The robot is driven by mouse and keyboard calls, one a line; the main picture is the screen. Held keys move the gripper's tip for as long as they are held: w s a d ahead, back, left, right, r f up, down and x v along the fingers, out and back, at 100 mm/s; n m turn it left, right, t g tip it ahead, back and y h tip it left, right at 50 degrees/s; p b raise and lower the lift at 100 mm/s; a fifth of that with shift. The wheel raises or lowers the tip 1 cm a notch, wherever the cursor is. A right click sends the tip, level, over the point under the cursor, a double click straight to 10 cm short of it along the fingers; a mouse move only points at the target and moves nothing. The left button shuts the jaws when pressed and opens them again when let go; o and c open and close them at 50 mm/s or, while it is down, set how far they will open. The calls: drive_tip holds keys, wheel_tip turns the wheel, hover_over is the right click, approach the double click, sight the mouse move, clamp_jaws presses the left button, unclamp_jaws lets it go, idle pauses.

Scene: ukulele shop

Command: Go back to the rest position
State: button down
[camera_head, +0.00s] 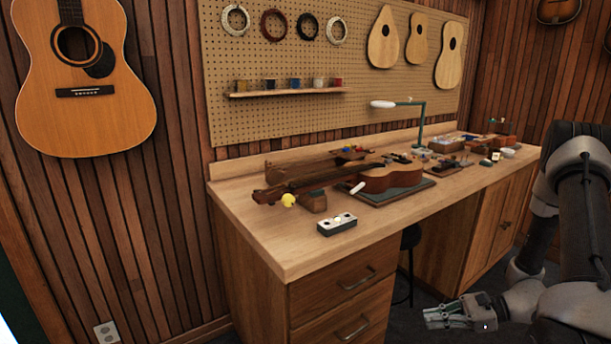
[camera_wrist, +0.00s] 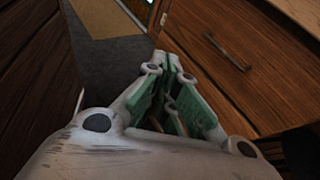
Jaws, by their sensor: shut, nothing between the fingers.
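My gripper (camera_head: 450,315) is low at the bottom right in the head view, below the height of the workbench top. It points to the left and stands in front of the bench, apart from it. In the wrist view my gripper (camera_wrist: 172,62) is shut, its green-padded fingers together with nothing between them. A wooden drawer front (camera_wrist: 225,50) with a metal handle shows beyond the fingers. Part of my arm is at the right edge of the head view.
The workbench (camera_head: 255,235) holds a ukulele (camera_head: 390,178), a small white-topped box (camera_head: 337,224), a lamp (camera_head: 421,125) and several tools. A dark stool (camera_head: 408,245) stands under it. A guitar (camera_head: 80,90) hangs on the left wall. Dark floor (camera_wrist: 112,62) lies between wooden fronts.

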drive_tip(key=s+d+r+n+g+h, duration=0.3)
drive_tip(key=s+r+n+h, duration=0.3)
drive_tip(key=r, duration=0.5)
drive_tip(key=s+d+r+n+g+h, duration=0.25)
drive_tip(key=s+r+n+h, duration=0.35)
drive_tip(key=r+n, duration=0.4)
drive_tip(key=s+a+r+n+t, duration=0.1)
drive_tip(key=s+r+t, duration=0.1)
drive_tip(key=r, duration=0.5)
drive_tip(key=s+a+r+n+t+h, duration=0.1)
drive_tip(key=s+r+n+t, duration=0.1)
drive_tip(key=r+t, duration=0.3)
wheel_tip(320, 180, up, 2)
drive_tip(key=shift+a+r+n+h, duration=0.15)
drive_tip(key=shift+r+n+h, duration=0.1)
drive_tip(key=shift+n+h, duration=0.05)
